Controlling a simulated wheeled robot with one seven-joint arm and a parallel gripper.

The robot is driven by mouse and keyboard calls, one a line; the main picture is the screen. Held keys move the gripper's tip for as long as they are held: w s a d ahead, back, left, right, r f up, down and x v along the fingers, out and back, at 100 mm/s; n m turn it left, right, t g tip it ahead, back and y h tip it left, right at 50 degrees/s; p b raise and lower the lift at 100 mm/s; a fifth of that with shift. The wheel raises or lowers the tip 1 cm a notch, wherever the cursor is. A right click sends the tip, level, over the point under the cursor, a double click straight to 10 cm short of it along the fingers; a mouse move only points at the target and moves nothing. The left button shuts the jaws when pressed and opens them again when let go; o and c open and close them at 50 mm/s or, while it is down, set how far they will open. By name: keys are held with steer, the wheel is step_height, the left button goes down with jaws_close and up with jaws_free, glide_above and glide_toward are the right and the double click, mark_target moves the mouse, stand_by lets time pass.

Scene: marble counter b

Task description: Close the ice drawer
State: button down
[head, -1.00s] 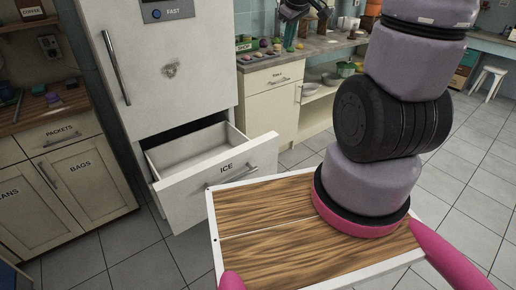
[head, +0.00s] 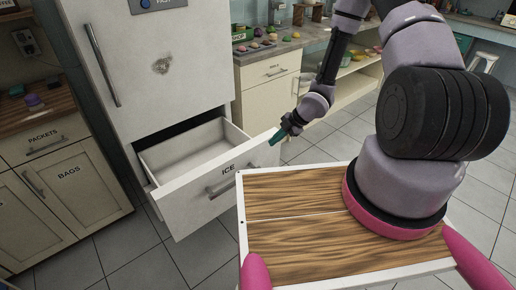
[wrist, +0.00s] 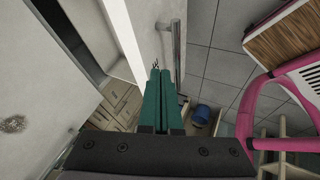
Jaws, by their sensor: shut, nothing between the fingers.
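The ice drawer (head: 190,200) is a white drawer marked ICE, pulled well out from the bottom of the white fridge (head: 165,65). It looks empty inside. Its bar handle (head: 232,182) is on the front face. My gripper (head: 276,140) is shut and empty, by the right end of the drawer front in the head view. In the wrist view my gripper's green fingers (wrist: 160,72) are together, between the pale top edge of the drawer front (wrist: 122,40) and the handle (wrist: 177,50). I cannot tell whether they touch the drawer.
My wooden-topped base stands close in front of the drawer. A lower cabinet (head: 268,108) with a counter stands right of the fridge. A cabinet marked BAGS (head: 75,190) stands on the left. Tiled floor (head: 130,255) is clear left of the drawer front.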

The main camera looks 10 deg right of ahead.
steer(key=f, duration=0.1)
glide_toward(245, 156)
steer(key=f, duration=0.1)
steer(key=a+f, duration=0.1)
steer(key=f, duration=0.2)
steer(key=shift+s+a+f, duration=0.1)
steer(key=shift+a, duration=0.25)
steer(key=shift+w+a, duration=0.4)
steer(key=shift+w, duration=0.15)
steer(key=shift+w+a, duration=0.1)
